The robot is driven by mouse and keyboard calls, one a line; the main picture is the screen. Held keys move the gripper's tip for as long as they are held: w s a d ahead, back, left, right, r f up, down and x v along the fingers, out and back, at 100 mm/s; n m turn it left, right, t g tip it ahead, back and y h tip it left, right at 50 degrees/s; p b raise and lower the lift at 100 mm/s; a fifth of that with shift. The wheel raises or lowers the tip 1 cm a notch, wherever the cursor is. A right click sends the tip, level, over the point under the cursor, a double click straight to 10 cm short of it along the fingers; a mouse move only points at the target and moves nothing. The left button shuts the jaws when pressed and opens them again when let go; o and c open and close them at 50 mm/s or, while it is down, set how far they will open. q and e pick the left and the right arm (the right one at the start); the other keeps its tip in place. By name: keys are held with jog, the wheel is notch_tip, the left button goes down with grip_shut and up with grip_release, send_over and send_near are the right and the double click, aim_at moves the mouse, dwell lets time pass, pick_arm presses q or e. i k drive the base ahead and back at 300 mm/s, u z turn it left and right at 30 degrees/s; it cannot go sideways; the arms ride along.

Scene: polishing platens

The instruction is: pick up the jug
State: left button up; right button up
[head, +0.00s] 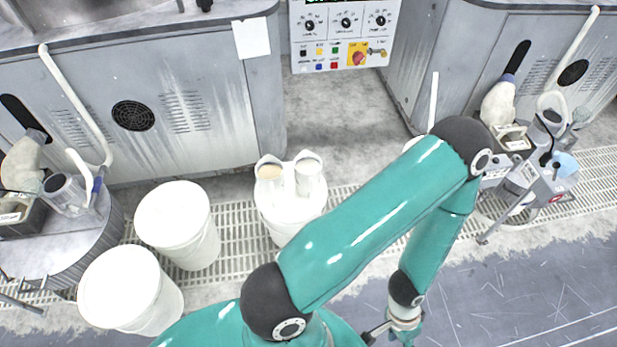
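No single jug stands out as the one meant. Two pale jugs, a beige-filled one (270,173) and a whitish one (308,175), stand side by side on a white drum (288,218) at centre. A clear grey jug (66,193) stands on the left bench and another (548,122) on the right trolley. One teal arm, seemingly my left, comes in from bottom left of centre and bends down to its wrist at the bottom edge, well away from the jugs. Its gripper fingers are not clearly shown. My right gripper does not show.
Two white drums (180,222) (128,290) stand at lower left. A round platen table (85,262) is at far left. Grey machine cabinets (200,85) line the back, with a control panel (343,35) between them. Floor grating runs across; open grey floor (520,290) lies at lower right.

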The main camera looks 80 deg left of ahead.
aim_at(269, 171)
jog(key=z, duration=0.25)
jog(key=i, duration=0.75)
jog(key=u, duration=1.95)
jog(key=i, duration=0.3)
jog(key=u, duration=2.15)
jog(key=k, duration=0.5)
jog(key=u, duration=0.5)
jog(key=i, duration=1.55)
jog(key=z, duration=0.4)
